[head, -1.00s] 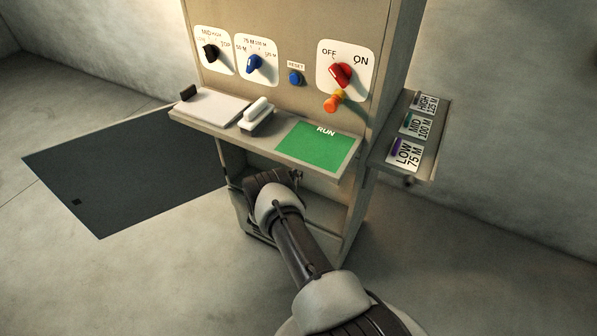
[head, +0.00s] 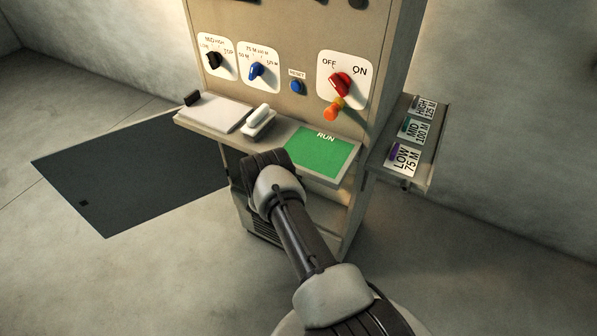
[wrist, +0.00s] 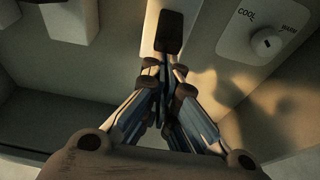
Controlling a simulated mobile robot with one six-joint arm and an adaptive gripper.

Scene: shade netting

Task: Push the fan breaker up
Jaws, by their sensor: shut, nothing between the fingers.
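In the wrist view, a dark lever (wrist: 168,32) stands on a narrow pale plate (wrist: 149,28) inside the cabinet's lower compartment. It looks like the fan breaker, though I read no label on it. My gripper (wrist: 163,66) is shut and empty, its fingertips just below the lever in the picture. I cannot tell whether they touch it. In the head view my wrist is at the compartment's opening below the shelf; the fingers and the breaker are hidden there.
A COOL/WARM dial (wrist: 266,42) sits right of the lever. A dark door (head: 130,180) hangs open at left. A side shelf (head: 425,163) holds label cards.

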